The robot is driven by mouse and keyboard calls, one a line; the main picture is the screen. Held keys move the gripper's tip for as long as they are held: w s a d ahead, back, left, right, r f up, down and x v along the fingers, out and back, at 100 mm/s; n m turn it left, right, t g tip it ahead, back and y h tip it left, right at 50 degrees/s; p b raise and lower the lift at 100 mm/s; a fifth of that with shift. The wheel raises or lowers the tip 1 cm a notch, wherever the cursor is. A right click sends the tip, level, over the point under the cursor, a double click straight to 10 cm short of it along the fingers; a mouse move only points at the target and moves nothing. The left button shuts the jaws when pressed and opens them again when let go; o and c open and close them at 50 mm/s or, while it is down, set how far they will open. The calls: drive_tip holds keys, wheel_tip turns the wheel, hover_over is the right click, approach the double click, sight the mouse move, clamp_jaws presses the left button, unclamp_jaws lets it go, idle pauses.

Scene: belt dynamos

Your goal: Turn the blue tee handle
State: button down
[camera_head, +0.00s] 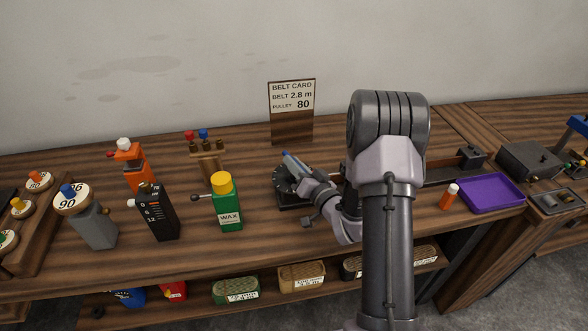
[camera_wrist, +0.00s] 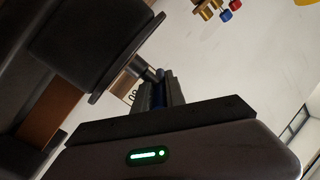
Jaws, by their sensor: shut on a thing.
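The blue tee handle (camera_head: 290,160) sits on a dark round-faced device (camera_head: 284,181) on the bench, left of my arm. My gripper (camera_head: 303,172) reaches down to it from the right and is shut on it. In the wrist view, a narrow blue strip of the handle (camera_wrist: 158,97) shows between the fingers of my gripper (camera_wrist: 160,92). Most of the handle is hidden by the fingers, and its exact angle is hard to tell.
A green wax bottle (camera_head: 227,205) with a yellow cap stands close on the left. A belt card (camera_head: 292,105) stands behind. A purple tray (camera_head: 490,194) and a small orange bottle (camera_head: 448,197) are right of my arm. Several tools stand farther left.

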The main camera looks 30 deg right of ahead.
drive_tip(key=n+g+y, duration=0.1)
drive_tip(key=n+y, duration=0.1)
drive_tip(key=y, duration=0.2)
drive_tip(key=n+g+y, duration=0.1)
drive_tip(key=n+y, duration=0.2)
drive_tip(key=y, duration=0.1)
drive_tip(key=shift+d+g+b, duration=0.1)
drive_tip(key=shift+g+b, duration=0.2)
drive_tip(key=shift+b, duration=0.05)
drive_tip(key=shift+n, duration=0.4)
drive_tip(key=shift+r, duration=0.1)
drive_tip(key=c, duration=1.4)
unclamp_jaws()
drive_tip(key=shift+w, duration=0.1)
drive_tip(key=p+v, duration=0.4)
drive_tip(key=v, duration=1.3)
drive_tip(key=shift+d, duration=0.2)
